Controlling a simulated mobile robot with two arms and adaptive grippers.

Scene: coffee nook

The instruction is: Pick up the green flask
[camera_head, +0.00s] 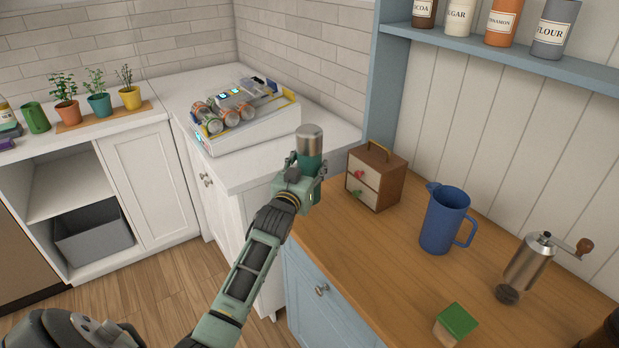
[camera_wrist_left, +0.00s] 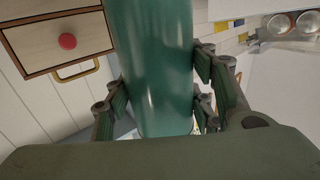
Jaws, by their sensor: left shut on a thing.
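The green flask (camera_head: 312,162) has a silver cap and stands upright at the left end of the wooden counter in the head view. Its glossy green body (camera_wrist_left: 155,65) fills the middle of the left wrist view. My left gripper (camera_head: 300,176) is shut on the flask, with its fingers (camera_wrist_left: 165,100) on either side of the body. My right gripper is not in view.
A small drawer box (camera_head: 376,177) stands just right of the flask. A blue jug (camera_head: 444,220), a coffee grinder (camera_head: 527,265) and a green-topped block (camera_head: 455,323) are farther right on the wooden counter (camera_head: 385,265). A tilted can rack (camera_head: 245,117) stands behind on the white counter.

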